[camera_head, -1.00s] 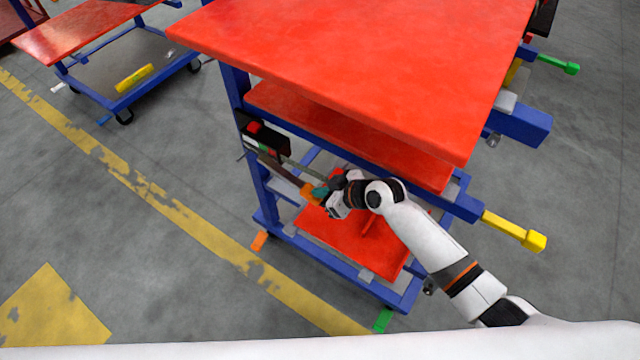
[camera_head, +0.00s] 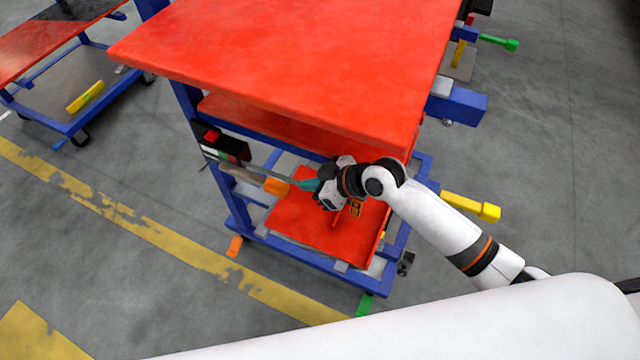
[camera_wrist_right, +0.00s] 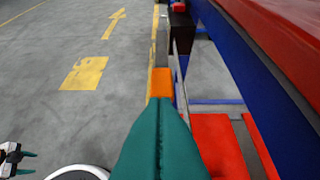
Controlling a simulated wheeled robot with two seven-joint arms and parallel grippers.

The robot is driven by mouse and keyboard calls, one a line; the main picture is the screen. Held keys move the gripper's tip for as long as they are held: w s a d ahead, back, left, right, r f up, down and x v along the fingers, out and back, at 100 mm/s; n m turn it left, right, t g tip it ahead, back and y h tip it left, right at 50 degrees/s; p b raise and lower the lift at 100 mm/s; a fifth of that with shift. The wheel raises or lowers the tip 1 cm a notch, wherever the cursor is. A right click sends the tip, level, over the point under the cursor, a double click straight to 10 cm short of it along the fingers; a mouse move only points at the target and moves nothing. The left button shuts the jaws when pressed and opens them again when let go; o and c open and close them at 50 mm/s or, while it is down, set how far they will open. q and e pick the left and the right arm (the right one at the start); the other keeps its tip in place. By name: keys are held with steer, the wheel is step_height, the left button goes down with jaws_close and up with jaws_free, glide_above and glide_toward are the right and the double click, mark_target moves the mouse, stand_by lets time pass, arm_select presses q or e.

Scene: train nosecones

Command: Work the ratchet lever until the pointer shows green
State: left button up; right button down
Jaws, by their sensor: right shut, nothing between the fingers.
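The ratchet lever (camera_head: 243,174) is a grey bar with an orange end (camera_head: 277,186). It runs from a dark box (camera_head: 222,145) on the left post of the blue and red cart. The box shows red, green and white patches; I cannot make out the pointer. My right gripper (camera_head: 303,184) has teal fingers, shut and empty, with tips right at the orange end. In the right wrist view the shut fingers (camera_wrist_right: 160,108) cover the near part of the orange end (camera_wrist_right: 161,83); I cannot tell whether they touch. My left gripper (camera_wrist_right: 27,163) shows open at that view's lower left.
A red lower shelf (camera_head: 310,235) lies beneath the gripper. A yellow-ended bar (camera_head: 470,206) sticks out on the right. Another cart (camera_head: 65,120) stands at the far left.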

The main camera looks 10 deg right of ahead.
steer(key=v, duration=0.2)
steer(key=shift+s+d, duration=0.3)
